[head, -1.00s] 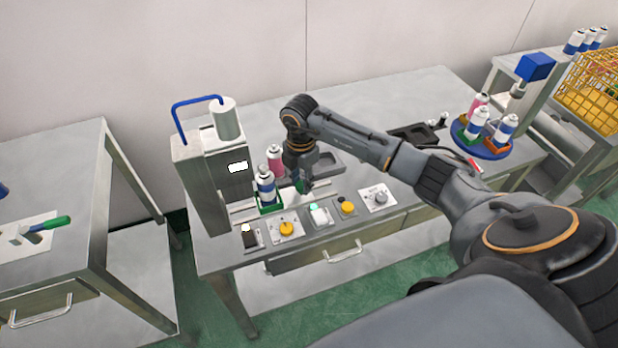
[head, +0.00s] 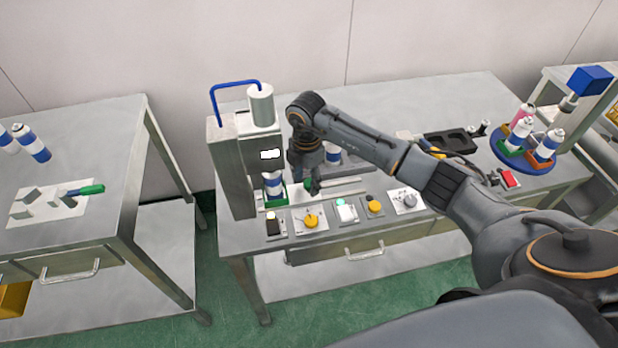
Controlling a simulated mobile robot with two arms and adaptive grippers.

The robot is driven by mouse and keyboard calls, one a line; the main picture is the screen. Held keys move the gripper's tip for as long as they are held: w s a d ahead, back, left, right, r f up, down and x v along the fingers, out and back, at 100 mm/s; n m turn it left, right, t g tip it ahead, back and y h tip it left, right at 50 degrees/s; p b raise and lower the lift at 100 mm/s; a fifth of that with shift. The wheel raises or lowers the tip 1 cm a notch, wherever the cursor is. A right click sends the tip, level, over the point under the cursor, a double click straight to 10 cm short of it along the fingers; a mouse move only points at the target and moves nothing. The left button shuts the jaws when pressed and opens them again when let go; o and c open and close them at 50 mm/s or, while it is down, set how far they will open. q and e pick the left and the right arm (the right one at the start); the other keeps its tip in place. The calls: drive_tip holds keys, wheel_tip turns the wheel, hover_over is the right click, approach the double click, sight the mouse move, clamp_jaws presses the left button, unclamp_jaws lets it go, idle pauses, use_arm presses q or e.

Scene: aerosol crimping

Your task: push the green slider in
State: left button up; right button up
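The green slider (head: 284,196) sits on a pale rail at the foot of the grey press (head: 230,172). It carries an upright blue-and-white can (head: 273,181), whose top is close under the press head. My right gripper (head: 311,187) points down just right of the slider, low over the rail. A small dark green piece shows at its fingertips; I cannot tell whether it is part of the slider or gripped. The arm and wrist hide the finger gap. My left gripper is not in view.
Another blue-and-white can (head: 333,154) stands behind my gripper. A blue turntable (head: 524,158) with cans is at the right. A green-handled clamp (head: 84,190) is on the left table.

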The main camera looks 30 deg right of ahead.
drive_tip(key=shift+d, duration=0.1)
drive_tip(key=shift+r, duration=0.15)
drive_tip(key=shift+d+r, duration=0.1)
drive_tip(key=shift+r, duration=0.2)
wheel_tip(320, 180, up, 11)
idle(0.6)
